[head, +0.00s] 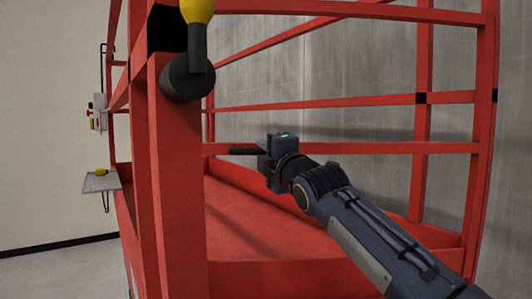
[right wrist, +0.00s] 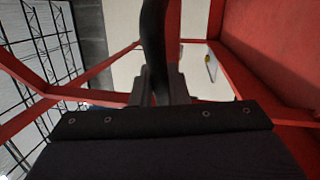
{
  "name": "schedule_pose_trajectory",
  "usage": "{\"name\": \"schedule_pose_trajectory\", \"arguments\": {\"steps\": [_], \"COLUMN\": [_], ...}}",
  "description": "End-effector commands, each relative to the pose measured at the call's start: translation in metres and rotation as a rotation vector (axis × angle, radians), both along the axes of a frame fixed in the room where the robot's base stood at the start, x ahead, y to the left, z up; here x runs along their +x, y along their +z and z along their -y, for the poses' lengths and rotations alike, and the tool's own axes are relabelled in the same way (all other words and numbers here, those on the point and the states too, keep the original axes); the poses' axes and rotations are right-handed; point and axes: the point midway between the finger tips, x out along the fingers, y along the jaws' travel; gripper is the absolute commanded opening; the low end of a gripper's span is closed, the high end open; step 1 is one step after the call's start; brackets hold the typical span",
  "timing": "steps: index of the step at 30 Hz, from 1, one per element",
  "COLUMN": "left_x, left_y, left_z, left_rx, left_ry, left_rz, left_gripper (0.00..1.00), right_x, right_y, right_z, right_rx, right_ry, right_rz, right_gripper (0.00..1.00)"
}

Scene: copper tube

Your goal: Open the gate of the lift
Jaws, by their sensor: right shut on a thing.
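The lift is a red railed platform with a red floor (head: 240,222) and a thick red post (head: 178,190) at the near left. Red rails (head: 345,102) run behind and to the right; I cannot tell which of them belong to the gate. My right gripper (head: 262,152) is over the platform floor, shut on a dark bar-like handle (head: 243,151) that sticks out to the left. In the right wrist view the dark handle (right wrist: 155,45) rises, slightly curved, from between the fingers (right wrist: 158,88). What the handle is fixed to is unclear. My left gripper is out of view.
A yellow-topped black lever (head: 197,35) with a round pivot is on the near post. A grey shelf (head: 101,182) and a small control box (head: 98,112) hang on the lift's left side. A grey wall (head: 330,70) stands close behind the rails.

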Motion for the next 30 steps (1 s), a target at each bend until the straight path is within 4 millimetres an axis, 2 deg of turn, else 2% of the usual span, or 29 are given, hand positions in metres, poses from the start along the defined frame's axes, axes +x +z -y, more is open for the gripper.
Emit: {"name": "schedule_pose_trajectory", "arguments": {"steps": [7,8,12,22,30], "left_x": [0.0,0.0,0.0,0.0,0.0], "left_y": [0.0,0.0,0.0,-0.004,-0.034], "left_z": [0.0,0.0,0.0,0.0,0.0], "left_rx": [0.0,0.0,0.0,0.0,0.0], "left_ry": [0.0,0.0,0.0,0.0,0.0], "left_rz": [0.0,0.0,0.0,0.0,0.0], "left_gripper": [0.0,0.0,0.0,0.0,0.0], "right_x": [0.0,0.0,0.0,-0.004,-0.04], "right_y": [-0.002,-0.002,-0.001,-0.002,-0.013], "right_z": [-0.001,-0.001,0.0,0.002,0.023], "right_rx": [-0.001,-0.001,-0.001,0.001,0.0], "right_ry": [0.001,0.001,0.001,0.0,0.0], "right_rz": [-0.004,-0.004,-0.003,0.0,0.001], "right_gripper": [0.0,0.17,0.35,0.36,0.36]}}
